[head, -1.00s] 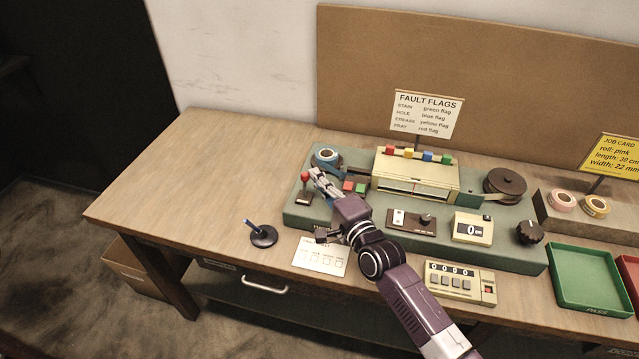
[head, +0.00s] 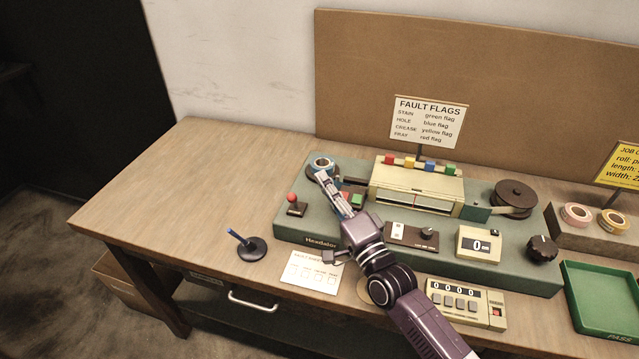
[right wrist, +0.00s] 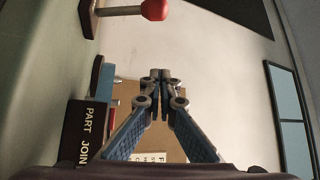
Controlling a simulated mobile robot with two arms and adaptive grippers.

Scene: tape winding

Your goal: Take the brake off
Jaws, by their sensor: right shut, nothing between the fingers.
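The brake looks to be the small lever with a red knob (head: 292,197) on a dark base at the left end of the green machine (head: 290,232). My left gripper is not in view.
The blue tape roll (head: 322,163) is close by my right fingertips. Red and green buttons (head: 356,200) lie beside my gripper, partly hidden. A blue-handled stick on a black base (head: 251,248) stands in front on the table. The table's left side is clear.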

